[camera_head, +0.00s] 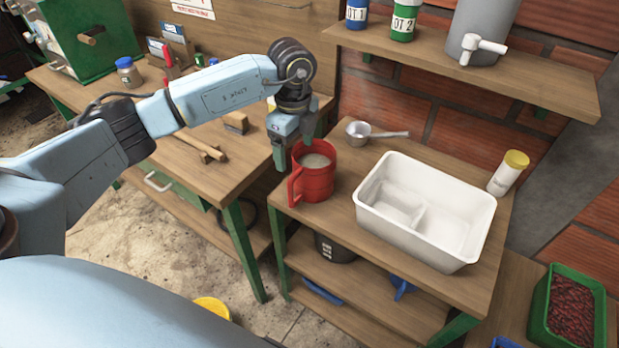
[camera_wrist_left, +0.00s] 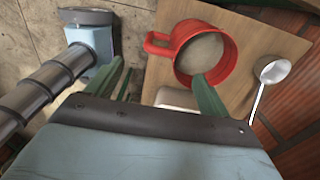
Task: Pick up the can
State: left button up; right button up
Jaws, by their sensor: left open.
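A red can (camera_head: 316,172) with a side handle stands upright near the left edge of the small wooden table (camera_head: 340,215). It holds something pale. My left gripper (camera_head: 293,150) is open and empty, pointing down just above the can's handle side. In the left wrist view, one finger of the gripper (camera_wrist_left: 160,85) overlaps the near rim of the can (camera_wrist_left: 208,50), and the other is left of its handle (camera_wrist_left: 158,43). I cannot tell whether a finger touches the can. My right gripper is not in view.
A white divided tub (camera_head: 460,215) fills the table's right side. A metal ladle (camera_head: 375,133) lies behind the can, and a yellow-capped bottle (camera_head: 508,175) stands at the right. A shelf (camera_head: 480,68) with tins overhangs the back. A workbench (camera_head: 190,180) stands left.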

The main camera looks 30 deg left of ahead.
aim_at(296, 172)
pick_arm(q)
notch_tip(296, 172, down, 10)
jog(key=shift+a+r, duration=0.1)
jog(key=shift+a, duration=0.05)
dwell(0.3)
grip_shut()
jog(key=shift+w+r, duration=0.15)
jog(key=shift+w, duration=0.05)
dwell(0.4)
